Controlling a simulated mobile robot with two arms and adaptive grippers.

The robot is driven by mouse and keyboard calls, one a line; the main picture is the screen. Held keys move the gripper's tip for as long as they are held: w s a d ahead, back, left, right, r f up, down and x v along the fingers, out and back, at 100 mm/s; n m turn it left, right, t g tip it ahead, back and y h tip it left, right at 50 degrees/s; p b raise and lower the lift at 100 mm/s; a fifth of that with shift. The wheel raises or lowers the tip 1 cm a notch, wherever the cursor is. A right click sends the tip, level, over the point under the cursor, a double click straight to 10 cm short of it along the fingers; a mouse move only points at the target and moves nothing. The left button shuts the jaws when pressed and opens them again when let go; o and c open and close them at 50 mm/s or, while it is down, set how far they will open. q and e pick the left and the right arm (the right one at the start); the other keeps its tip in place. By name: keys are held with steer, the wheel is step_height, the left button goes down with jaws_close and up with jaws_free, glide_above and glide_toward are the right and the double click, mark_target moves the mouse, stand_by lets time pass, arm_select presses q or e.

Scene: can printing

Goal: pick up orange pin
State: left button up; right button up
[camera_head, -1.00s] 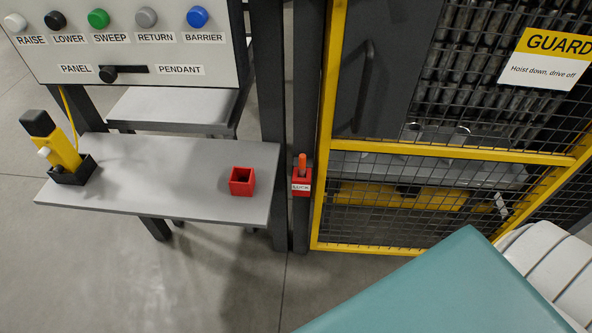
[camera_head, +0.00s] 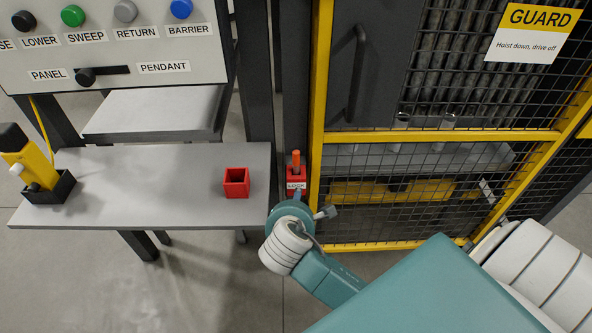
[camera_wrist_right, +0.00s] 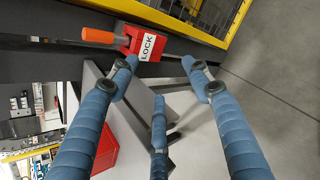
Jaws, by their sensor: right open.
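The orange pin (camera_head: 296,158) stands upright in the red holder labelled LOCK (camera_head: 296,181), on the dark post beside the yellow guard frame. In the right wrist view the pin (camera_wrist_right: 98,35) sticks out of the LOCK block (camera_wrist_right: 146,42) near the top left. My right gripper (camera_head: 297,194) is just below and in front of the LOCK holder in the head view. In the wrist view its blue fingers (camera_wrist_right: 160,75) are spread apart with nothing between them, and the pin lies beyond their tips. My left gripper is not in view.
A red open box (camera_head: 236,183) sits on the grey shelf (camera_head: 150,205) left of the post. A yellow pendant (camera_head: 28,165) stands in a dark holder at the shelf's left. The button panel (camera_head: 110,50) is above. The mesh guard door (camera_head: 400,190) is to the right.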

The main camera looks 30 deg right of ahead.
mark_target(294, 156)
steer(key=w+d+r+n+t+h, duration=0.2)
steer(key=w+r+n+h, duration=0.1)
steer(key=w+r+n, duration=0.4)
steer(key=shift+s+f+x, duration=0.1)
steer(key=shift+f+x, duration=0.1)
steer(key=shift+x, duration=1.6)
steer(key=shift+s+f+x, duration=0.1)
steer(key=shift+f+x, duration=0.05)
steer(key=shift+x, duration=1.65)
steer(key=shift+f+x, duration=0.2)
steer(key=shift+x, duration=1.6)
steer(key=shift+a+r, duration=0.1)
steer(key=shift+r, duration=0.05)
jaws_close()
